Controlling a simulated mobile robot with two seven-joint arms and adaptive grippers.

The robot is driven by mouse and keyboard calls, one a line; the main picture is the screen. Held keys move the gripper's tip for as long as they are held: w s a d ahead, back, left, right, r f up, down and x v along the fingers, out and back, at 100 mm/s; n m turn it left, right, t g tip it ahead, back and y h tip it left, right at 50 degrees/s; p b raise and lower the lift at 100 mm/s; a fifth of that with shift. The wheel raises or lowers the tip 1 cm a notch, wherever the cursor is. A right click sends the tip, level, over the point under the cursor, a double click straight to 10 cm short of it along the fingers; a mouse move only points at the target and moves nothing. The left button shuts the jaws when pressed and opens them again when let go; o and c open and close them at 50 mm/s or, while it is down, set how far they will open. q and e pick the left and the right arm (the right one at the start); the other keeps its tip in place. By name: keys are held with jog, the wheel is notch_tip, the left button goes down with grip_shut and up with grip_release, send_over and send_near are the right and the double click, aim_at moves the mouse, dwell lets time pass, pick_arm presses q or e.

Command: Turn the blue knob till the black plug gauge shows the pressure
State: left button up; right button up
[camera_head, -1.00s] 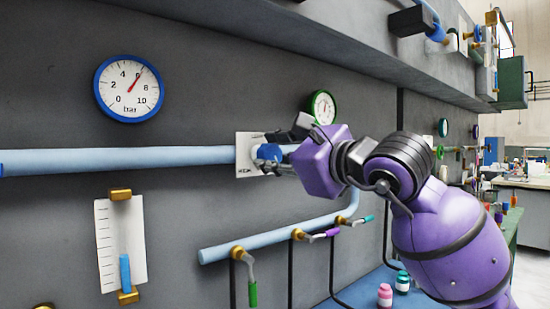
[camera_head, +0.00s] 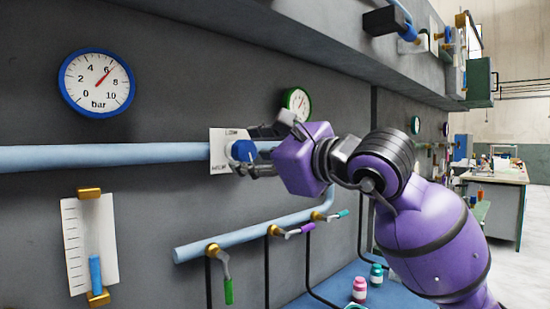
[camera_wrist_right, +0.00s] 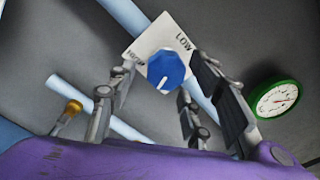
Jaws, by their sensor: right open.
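The blue knob (camera_head: 243,151) sits on a white plate (camera_head: 219,159) on the grey wall panel. In the right wrist view the knob (camera_wrist_right: 165,69) has a white mark pointing down-left, and the plate reads LOW at upper right. My right gripper (camera_head: 258,152) is open at the knob, with its fingers on either side; I cannot tell whether they touch it. A blue-rimmed bar gauge (camera_head: 96,83) has its red needle near 6. I cannot make out which gauge is the black plug gauge. My left gripper is out of view.
A green-rimmed gauge (camera_head: 296,102) is behind my right gripper. A strip gauge (camera_head: 76,255) with a blue column is at lower left. A light blue pipe (camera_head: 105,155) runs to the plate. Small levers, one green-handled (camera_head: 228,291), are on the lower pipe (camera_head: 250,232).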

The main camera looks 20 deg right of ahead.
jog(key=v, duration=1)
jog(key=shift+s, duration=0.1)
